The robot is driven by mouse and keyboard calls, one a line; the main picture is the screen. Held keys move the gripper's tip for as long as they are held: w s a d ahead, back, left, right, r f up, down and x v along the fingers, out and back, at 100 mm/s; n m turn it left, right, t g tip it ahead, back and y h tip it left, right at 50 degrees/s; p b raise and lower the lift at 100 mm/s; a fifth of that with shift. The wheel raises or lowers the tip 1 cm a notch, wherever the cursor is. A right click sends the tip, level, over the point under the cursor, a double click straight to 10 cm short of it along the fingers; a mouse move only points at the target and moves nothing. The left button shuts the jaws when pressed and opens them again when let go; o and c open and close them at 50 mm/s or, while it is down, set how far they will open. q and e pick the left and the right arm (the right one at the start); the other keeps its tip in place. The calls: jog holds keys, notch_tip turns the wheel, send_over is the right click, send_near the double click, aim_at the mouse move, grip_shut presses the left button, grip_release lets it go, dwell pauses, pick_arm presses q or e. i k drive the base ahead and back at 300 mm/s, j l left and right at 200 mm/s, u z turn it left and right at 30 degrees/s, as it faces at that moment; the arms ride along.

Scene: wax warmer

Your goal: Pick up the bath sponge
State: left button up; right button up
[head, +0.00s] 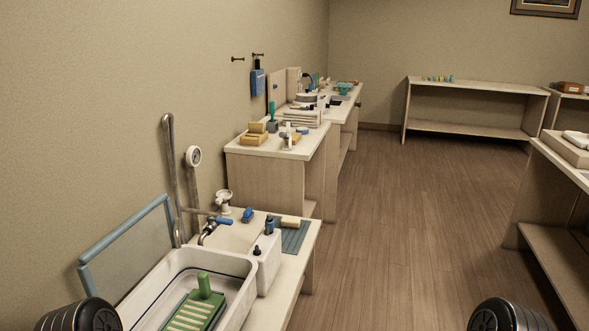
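I cannot tell for certain which thing is the bath sponge. A small cream block (291,222) lies on a blue-grey mat (296,238) on the near counter, right of the white tub, and looks sponge-like. Tan-yellow blocks (252,139) also lie on the front left of the middle counter. Neither gripper is in view. Only dark rounded parts of my own arms show at the bottom left and bottom right corners.
A white tub (241,266) holding a green ridged board (193,312) stands on the near counter, with taps (213,222) behind. A blue-framed panel (128,240) leans at left. The middle counter (308,148) is crowded. Wooden floor (400,250) is clear at centre.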

aim_at(286, 223)
jog(key=i+l, duration=0.25)
jog(key=i, duration=0.25)
jog(key=i+l, duration=0.2)
jog(key=i, duration=0.35)
jog(key=i+l, duration=0.25)
jog(key=i, duration=0.25)
jog(key=i+l, duration=0.2)
jog(key=i, duration=0.35)
jog(key=i+l, duration=0.25)
jog(key=i, duration=0.25)
jog(key=i+l, duration=0.2)
jog(key=i, duration=0.3)
jog(key=i+l, duration=0.25)
jog(key=i, duration=0.3)
